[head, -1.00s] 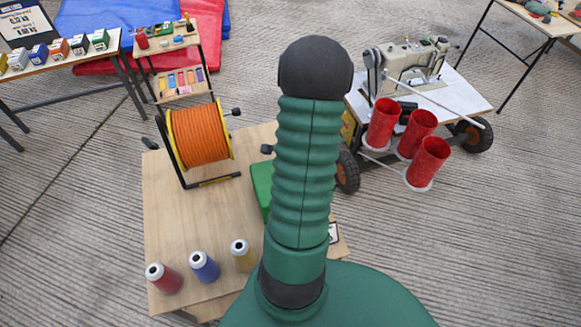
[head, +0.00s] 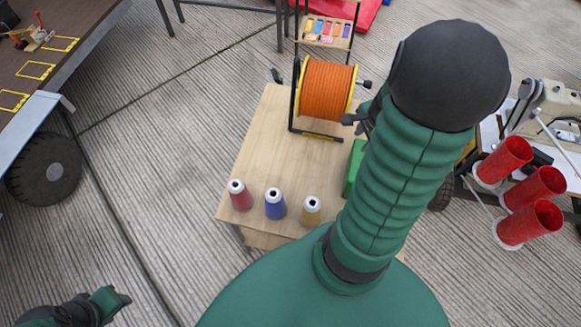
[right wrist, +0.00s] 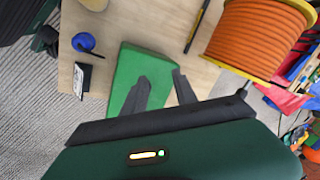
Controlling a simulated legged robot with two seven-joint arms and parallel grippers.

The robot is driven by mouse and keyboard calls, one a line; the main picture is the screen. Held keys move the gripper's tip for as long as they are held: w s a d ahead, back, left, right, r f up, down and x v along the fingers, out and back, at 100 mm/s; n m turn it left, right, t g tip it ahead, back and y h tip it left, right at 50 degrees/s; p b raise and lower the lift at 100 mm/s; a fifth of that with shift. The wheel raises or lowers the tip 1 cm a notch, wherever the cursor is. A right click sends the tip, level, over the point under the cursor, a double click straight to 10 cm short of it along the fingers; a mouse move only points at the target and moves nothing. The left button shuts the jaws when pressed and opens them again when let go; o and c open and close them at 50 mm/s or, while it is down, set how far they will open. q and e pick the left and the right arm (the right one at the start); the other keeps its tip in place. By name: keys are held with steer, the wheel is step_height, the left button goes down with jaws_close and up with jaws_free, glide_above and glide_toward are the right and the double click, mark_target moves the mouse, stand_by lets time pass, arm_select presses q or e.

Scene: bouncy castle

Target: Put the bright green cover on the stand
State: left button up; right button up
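A bright green block-shaped piece (right wrist: 125,72), likely the cover, lies on a wooden tabletop (right wrist: 100,22). In the head view my own arm mostly hides it, and only its left part (head: 353,170) shows. My right gripper (right wrist: 160,74) is open. In the head view only a dark tip of the right gripper (head: 350,118) shows beside my arm. A dark green and black part of my left arm, perhaps the left gripper (head: 112,300), shows at bottom left. I cannot tell which thing is the stand.
An orange cable reel (head: 327,90) stands at the tabletop's back. Red (head: 240,195), blue (head: 275,203) and yellow (head: 311,210) spools line its front. A blue object (right wrist: 83,42) sits near the green piece. Red cylinders (head: 504,158) stand on a cart at right. A wheeled platform (head: 60,75) is at left.

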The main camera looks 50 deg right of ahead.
steer(key=w+a+n+y, duration=0.1)
steer(key=w+a+n, duration=0.9)
steer(key=w+a, duration=0.15)
steer(key=w+a+n+y, duration=0.1)
steer(key=w+a+n, duration=0.1)
steer(key=a+n, duration=1.1)
steer(key=a+r, duration=0.1)
steer(key=a, duration=0.5)
steer(key=shift+w+n, duration=0.35)
steer(key=shift+n, duration=0.05)
steer(key=shift+a, duration=0.3)
steer(key=shift+d, duration=0.15)
